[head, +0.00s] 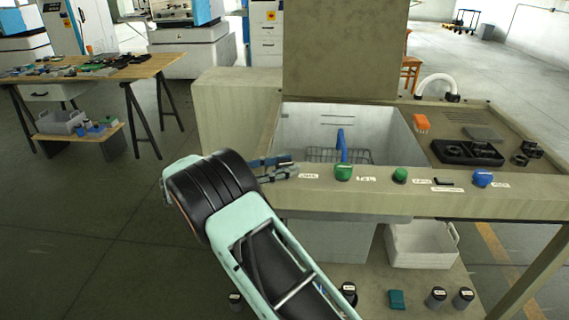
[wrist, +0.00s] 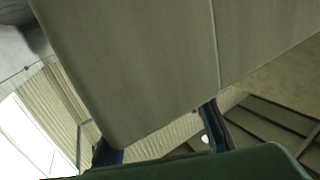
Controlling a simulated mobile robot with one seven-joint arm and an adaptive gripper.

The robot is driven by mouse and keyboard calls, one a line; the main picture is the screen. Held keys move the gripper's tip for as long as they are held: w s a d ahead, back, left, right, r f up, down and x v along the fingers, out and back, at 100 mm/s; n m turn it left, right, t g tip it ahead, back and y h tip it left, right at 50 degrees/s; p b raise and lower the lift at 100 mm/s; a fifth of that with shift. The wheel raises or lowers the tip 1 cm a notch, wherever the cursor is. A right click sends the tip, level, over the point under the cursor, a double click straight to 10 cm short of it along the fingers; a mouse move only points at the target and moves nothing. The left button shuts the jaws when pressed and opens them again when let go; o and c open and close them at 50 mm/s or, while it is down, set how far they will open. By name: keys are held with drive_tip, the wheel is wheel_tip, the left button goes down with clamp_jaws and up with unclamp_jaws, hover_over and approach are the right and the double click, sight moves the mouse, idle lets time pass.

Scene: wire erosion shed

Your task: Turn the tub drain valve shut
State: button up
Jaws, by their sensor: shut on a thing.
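My gripper (head: 284,167) is at the left end of the panel ledge (head: 450,204) in front of the tub (head: 395,130). Its blue-grey fingers reach right, beside the leftmost label (head: 309,176). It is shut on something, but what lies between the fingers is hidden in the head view. In the wrist view the two blue fingers (wrist: 160,140) show past a dark green edge, against a pale panel. Two green knobs, one (head: 343,173) left of the other (head: 400,175), and a blue knob (head: 482,179) stand along the ledge. I cannot read which label names the drain valve.
A blue handle (head: 341,145) rises inside the tub. A white bin (head: 424,245) and several small containers are below. A workbench (head: 150,65) stands at left; floor between is clear.

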sight(285, 164)
drive_tip(key=shift+r+m+g+h, duration=0.1)
drive_tip(key=shift+m+g+h, duration=0.4)
drive_tip(key=shift+m+g, duration=0.9)
drive_tip(key=shift+w+d+r+m+g+h, duration=0.1)
drive_tip(key=shift+m+g+h, duration=0.3)
drive_tip(key=shift+g, duration=1.1)
drive_tip(key=o, duration=1)
drive_tip(key=shift+o, duration=1)
wheel_tip(285, 164, up, 10)
drive_tip(key=shift+f, duration=0.1)
